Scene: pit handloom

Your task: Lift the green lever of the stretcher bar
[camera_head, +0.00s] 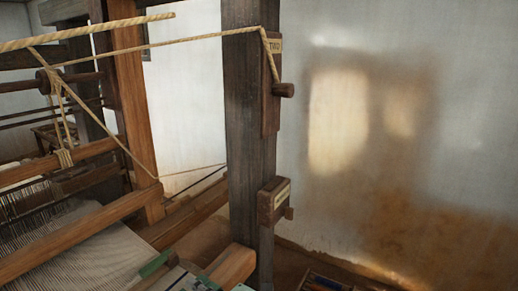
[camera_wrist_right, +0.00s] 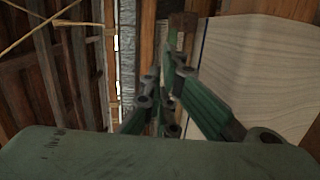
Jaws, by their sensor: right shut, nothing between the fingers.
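A small flat green piece (camera_head: 155,264) shows at the bottom edge of the head view, over the pale woven cloth (camera_head: 95,245). It may be the lever of the stretcher bar, but the frame cuts off what lies below it, so I cannot tell whether it is raised. My right gripper (camera_wrist_right: 178,70) fills the middle of the right wrist view, its green finger links drawn close together. It is shut and holds nothing. I cannot make out the lever in that view. My left gripper is not in view.
A dark wooden post (camera_head: 251,140) stands in the middle, with a cord tied to a peg (camera_head: 284,90) and a lower block (camera_head: 273,201) on it. Wooden loom beams (camera_head: 75,235) lie at left.

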